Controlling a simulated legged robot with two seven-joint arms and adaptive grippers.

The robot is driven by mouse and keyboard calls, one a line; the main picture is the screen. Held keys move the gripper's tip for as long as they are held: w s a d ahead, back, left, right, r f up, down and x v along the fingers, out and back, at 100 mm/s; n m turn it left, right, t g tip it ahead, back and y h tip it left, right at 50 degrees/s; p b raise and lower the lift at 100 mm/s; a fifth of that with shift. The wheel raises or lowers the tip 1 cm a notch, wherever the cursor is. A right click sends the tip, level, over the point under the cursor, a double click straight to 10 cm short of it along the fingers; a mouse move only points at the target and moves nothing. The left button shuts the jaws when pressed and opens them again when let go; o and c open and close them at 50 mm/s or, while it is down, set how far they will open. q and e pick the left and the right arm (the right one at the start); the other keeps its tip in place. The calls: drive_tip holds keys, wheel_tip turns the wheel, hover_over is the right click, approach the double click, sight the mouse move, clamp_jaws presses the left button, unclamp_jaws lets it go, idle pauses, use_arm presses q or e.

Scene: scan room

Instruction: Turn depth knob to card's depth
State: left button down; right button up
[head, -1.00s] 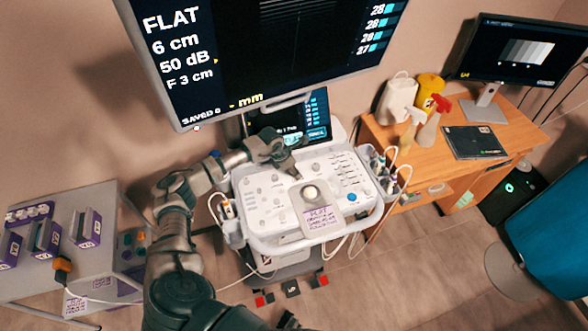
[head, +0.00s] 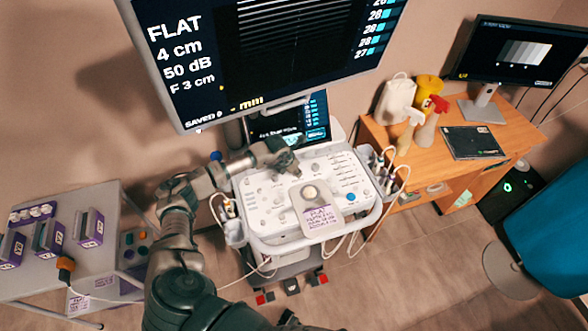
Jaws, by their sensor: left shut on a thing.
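The ultrasound console (head: 265,211) stands in the middle with a white panel of knobs and buttons. My left gripper (head: 292,166) is at the panel's upper edge, shut on a knob that its fingers hide. The card (head: 318,216) lies on the panel's front part, with purple handwriting too small to read. The large monitor (head: 190,70) above reads FLAT, 4 cm, 50 dB, F 3 cm and shows bright stripes. My right gripper is not in view.
A small touch screen (head: 317,116) sits behind the panel. Probes and cables hang at both console sides. A grey table (head: 50,275) with purple blocks stands at left. A wooden desk (head: 470,177) with bottles and a monitor stands at right.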

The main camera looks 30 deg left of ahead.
use_arm(q)
drive_tip(key=shift+w+r+n+y, duration=0.15)
drive_tip(key=shift+n+y, duration=0.25)
drive_tip(key=shift+n, duration=0.65)
drive_tip(key=shift+w+r+n+y, duration=0.15)
drive_tip(key=shift+n+y, duration=0.25)
drive_tip(key=shift+n, duration=0.65)
drive_tip(key=c, duration=1)
unclamp_jaws()
drive_tip(key=shift+o, duration=0.3)
drive_tip(key=shift+s+f, duration=0.15)
drive_tip(key=v, duration=1.1)
drive_tip(key=shift+s+r, duration=0.3)
